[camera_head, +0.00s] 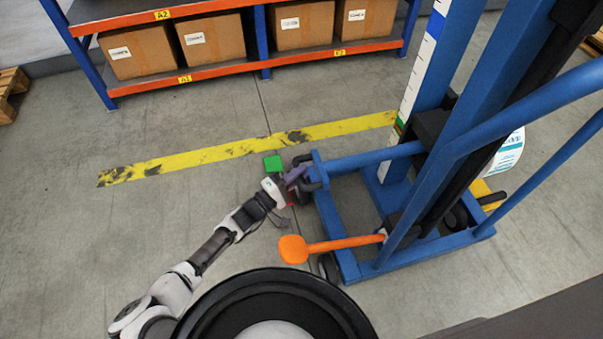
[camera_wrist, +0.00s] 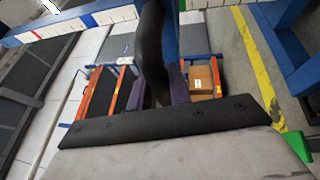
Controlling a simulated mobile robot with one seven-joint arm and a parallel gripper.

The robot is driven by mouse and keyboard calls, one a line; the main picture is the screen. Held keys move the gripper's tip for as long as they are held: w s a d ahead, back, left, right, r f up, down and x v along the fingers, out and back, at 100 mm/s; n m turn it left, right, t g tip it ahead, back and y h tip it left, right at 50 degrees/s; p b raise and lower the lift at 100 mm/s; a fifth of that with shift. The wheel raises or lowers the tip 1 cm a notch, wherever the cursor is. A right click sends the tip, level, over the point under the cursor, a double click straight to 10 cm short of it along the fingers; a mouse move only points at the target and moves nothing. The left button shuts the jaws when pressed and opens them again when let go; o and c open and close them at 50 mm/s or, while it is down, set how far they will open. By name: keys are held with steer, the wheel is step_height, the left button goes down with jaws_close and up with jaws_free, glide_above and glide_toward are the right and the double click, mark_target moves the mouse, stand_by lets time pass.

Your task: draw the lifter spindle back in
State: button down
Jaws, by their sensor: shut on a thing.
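The blue lifter (camera_head: 350,263) stands at the right in the head view, with its mast rising out of the picture. My gripper (camera_head: 299,174) is at the left front corner of its base frame. Its purple fingers are shut on a curved black handle (camera_head: 312,186). In the wrist view the black handle (camera_wrist: 152,50) runs down between the purple fingers (camera_wrist: 158,92). An orange paddle-ended lever (camera_head: 293,249) sticks out left from the lifter, apart from my gripper. I cannot make out the spindle for certain; the lifter's mast and bars hide much of that side.
A white labelled roll (camera_head: 508,152) shows behind the lifter's bars. A small green block (camera_head: 273,163) is just beyond my gripper. A yellow floor line (camera_head: 220,154) runs behind it. A rack with cartons (camera_head: 213,37) stands at the back. Floor left of my arm is clear.

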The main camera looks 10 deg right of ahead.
steer(key=shift+a, duration=0.25)
steer(key=c, duration=1.3)
jaws_free()
steer(key=shift+a, duration=0.1)
steer(key=v, duration=1.3)
steer(key=shift+s+a, duration=0.2)
steer(key=shift+a, duration=0.15)
